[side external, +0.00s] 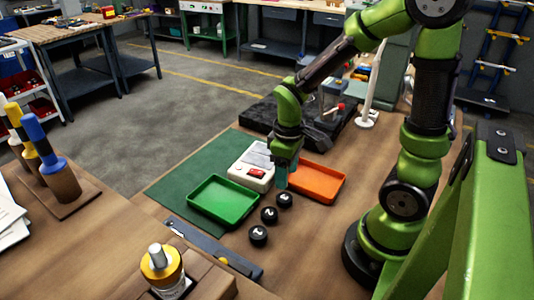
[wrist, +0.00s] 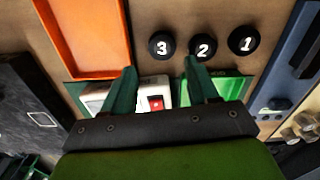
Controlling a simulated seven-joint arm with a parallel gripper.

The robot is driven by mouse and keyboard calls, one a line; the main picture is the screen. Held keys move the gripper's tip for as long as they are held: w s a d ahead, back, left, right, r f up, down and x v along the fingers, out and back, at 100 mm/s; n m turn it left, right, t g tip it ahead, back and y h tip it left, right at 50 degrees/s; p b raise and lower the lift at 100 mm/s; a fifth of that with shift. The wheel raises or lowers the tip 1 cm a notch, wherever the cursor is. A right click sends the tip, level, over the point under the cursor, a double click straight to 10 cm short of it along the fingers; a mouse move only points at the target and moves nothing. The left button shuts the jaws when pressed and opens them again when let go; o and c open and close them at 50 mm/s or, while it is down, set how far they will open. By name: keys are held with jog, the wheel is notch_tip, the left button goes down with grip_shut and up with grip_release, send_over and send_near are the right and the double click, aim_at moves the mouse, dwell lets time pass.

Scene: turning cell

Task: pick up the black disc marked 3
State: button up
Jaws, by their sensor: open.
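The black disc marked 3 (wrist: 162,46) lies on the brown table, at the end of a row of discs nearest the orange tray. It also shows in the side external view (side external: 285,199), where its mark is hard to read. The black disc marked 2 (wrist: 203,46) and the black disc marked 1 (wrist: 241,40) lie beside it, apart from each other. My gripper (wrist: 161,68) is open and empty, its fingers pointing toward the discs. In the side external view my gripper (side external: 283,178) hangs just behind the disc marked 3, above the table.
An orange tray (side external: 318,199) and a green tray (side external: 196,211) flank a white box with a red switch (side external: 256,174). A dark blue-grey bar (side external: 212,247) lies near the front edge.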

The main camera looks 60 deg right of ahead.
aim_at(285, 197)
notch_tip(285, 197, down, 8)
jog(key=shift+a+r, duration=0.1)
jog(key=shift+a, duration=0.05)
dwell(0.3)
jog(key=c, duration=1)
jog(key=shift+o, duration=0.2)
jog(key=shift+r, duration=0.1)
